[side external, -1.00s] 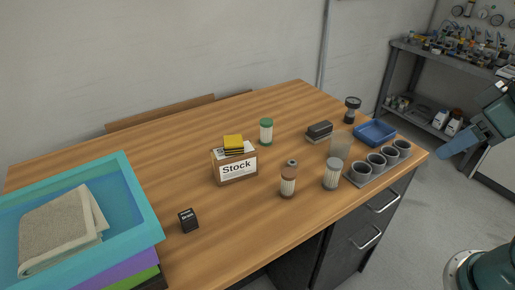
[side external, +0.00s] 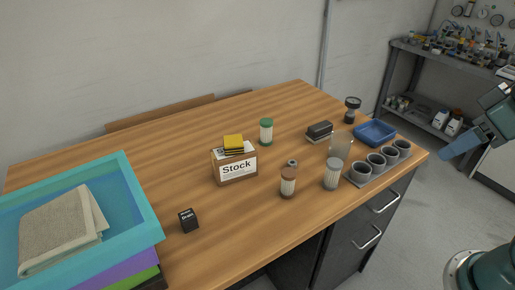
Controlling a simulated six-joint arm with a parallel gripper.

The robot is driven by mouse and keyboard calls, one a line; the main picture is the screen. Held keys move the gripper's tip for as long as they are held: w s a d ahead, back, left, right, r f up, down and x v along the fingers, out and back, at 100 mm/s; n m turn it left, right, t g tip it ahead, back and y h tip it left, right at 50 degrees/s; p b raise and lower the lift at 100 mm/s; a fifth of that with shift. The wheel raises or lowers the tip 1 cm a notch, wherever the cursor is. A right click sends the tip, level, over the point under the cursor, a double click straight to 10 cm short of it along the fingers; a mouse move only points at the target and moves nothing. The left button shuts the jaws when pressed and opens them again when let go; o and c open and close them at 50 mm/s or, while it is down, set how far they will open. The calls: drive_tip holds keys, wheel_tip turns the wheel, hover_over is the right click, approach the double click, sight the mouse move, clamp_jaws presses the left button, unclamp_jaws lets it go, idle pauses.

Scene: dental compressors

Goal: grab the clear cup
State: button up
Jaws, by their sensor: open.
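The clear cup (side external: 341,146) stands upright near the right end of the wooden table. It is see-through, and a ribbed, pale-lidded jar (side external: 331,175) stands just in front of it, hiding part of its lower body. My gripper (side external: 447,155) is at the right edge of the view, beyond the table's right end. It is open, with nothing seen between its fingers, and well apart from the cup.
Right of the cup are a grey holder with several dark cups (side external: 361,174) and a blue tray (side external: 375,132).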

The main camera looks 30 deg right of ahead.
drive_tip(key=shift+o, duration=0.3)
drive_tip(key=o, duration=0.7)
drive_tip(key=w+d+n+g, duration=0.35)
drive_tip(key=w+n, duration=0.35)
drive_tip(key=w, duration=1)
drive_tip(key=w+d+f+n, duration=0.2)
drive_tip(key=w+f, duration=0.1)
drive_tip(key=w, duration=0.1)
drive_tip(key=w+d+f+n+g, duration=0.1)
drive_tip(key=w+d+f+n, duration=0.1)
drive_tip(key=w+f, duration=0.2)
drive_tip(key=w+d+f+n+g, duration=0.1)
drive_tip(key=w+d+f+n, duration=0.1)
drive_tip(key=w, duration=0.4)
drive_tip(key=shift+w+d+f+n, duration=0.15)
drive_tip(key=shift+d+f, duration=0.1)
drive_tip(key=shift+f, duration=0.35)
drive_tip(key=shift+w+d+f+n, duration=0.15)
drive_tip(key=shift+d+f, duration=0.1)
drive_tip(key=shift+f, duration=0.3)
